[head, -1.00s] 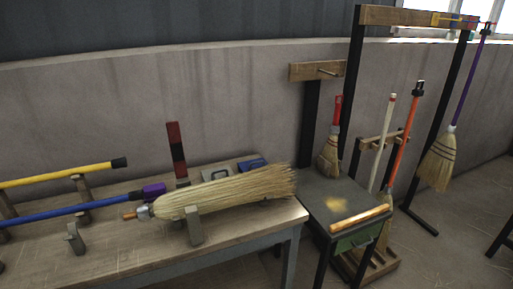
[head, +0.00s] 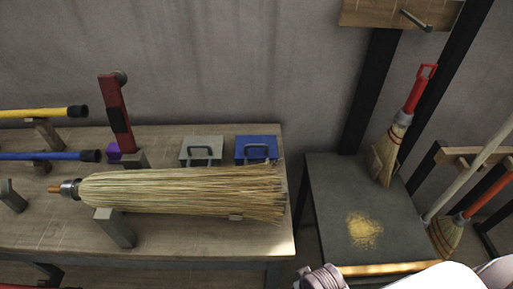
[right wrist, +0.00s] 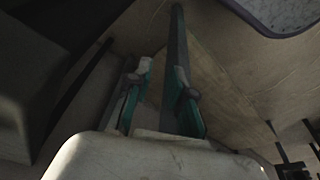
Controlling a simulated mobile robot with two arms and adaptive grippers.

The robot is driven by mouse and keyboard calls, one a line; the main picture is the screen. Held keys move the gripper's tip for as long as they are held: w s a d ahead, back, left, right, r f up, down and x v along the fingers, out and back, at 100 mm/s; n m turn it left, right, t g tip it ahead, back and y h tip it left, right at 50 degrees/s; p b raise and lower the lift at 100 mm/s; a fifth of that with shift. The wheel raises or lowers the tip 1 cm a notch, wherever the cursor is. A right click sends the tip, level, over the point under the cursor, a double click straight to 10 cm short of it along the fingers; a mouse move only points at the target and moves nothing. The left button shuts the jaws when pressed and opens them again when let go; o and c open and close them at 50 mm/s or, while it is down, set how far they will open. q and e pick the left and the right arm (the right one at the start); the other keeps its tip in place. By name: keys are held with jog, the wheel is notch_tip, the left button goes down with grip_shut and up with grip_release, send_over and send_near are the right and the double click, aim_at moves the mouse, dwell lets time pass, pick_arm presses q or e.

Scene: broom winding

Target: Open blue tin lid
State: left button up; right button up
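The blue tin (head: 256,155) sits near the back right corner of the wooden bench in the head view. Its lid looks shut and has a dark handle on it. The straw end of a large broom (head: 180,190) lies just in front of it and hides its lower front edge. My right gripper (right wrist: 160,95) shows in the right wrist view with its two teal-padded fingers apart and nothing held between them. The blue tin cannot be made out in that view. My left gripper is not in view.
A grey tin (head: 201,151) with a handle stands left of the blue one. A red upright post (head: 115,110) rises behind the broom. To the right stands a dark side table (head: 335,195) with a small red-handled broom (head: 402,125). Blue and yellow poles lie at left.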

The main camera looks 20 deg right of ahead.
notch_tip(320, 180, up, 6)
jog(key=w+t, duration=0.1)
jog(key=w, duration=0.1)
jog(key=n+t+y+b, duration=0.1)
jog(key=n+t+y, duration=0.4)
jog(key=n+y, duration=1.2)
send_near(259, 146)
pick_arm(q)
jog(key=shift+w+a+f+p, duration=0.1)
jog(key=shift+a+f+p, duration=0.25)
pick_arm(e)
jog(key=w+a+n+h, duration=0.1)
jog(key=a, duration=0.2)
jog(key=w+a+n+h, duration=0.1)
jog(key=w+a+h, duration=0.1)
jog(key=a, duration=0.1)
jog(key=w+a+n+h, duration=0.1)
jog(key=w+a, duration=0.1)
jog(key=a, duration=0.1)
jog(key=shift+w+a+r+n, duration=0.15)
jog(key=shift+a+r+n, duration=0.15)
jog(key=shift+a+r, duration=0.1)
